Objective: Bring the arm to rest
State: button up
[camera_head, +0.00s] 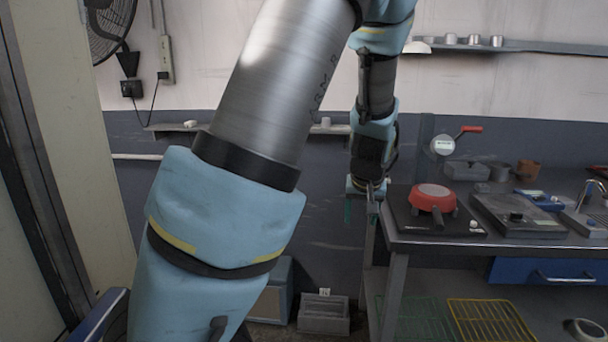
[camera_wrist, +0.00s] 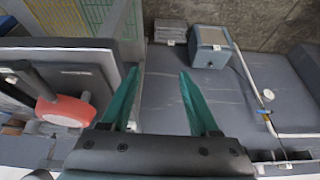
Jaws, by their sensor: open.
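My gripper (camera_head: 361,208) hangs at the left end of the workbench, pointing down, with its green fingers beside the bench edge. In the wrist view my gripper (camera_wrist: 160,98) shows its two green fingers spread apart with nothing between them. A red pan (camera_head: 432,197) with a dark handle sits on a dark plate (camera_head: 404,217) on the bench, to the right of my gripper and apart from it. The red pan also shows at the left of the wrist view (camera_wrist: 66,111).
The grey workbench (camera_head: 440,243) carries several tools and a tap. Yellow (camera_head: 490,320) and green (camera_head: 415,318) racks lie below it. A grey bin (camera_head: 323,314) and a blue-grey box (camera_head: 272,300) stand on the floor. A fan (camera_head: 108,28) hangs at upper left.

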jog(key=s+a+g, duration=0.1)
jog(key=s+a, duration=0.5)
jog(key=a, duration=0.4)
jog(key=s+a+g, duration=0.2)
jog(key=s+a, duration=0.5)
jog(key=a, duration=0.3)
jog(key=shift+s+a+n, duration=0.25)
jog(key=shift+a+n, duration=0.05)
jog(key=shift+c, duration=0.2)
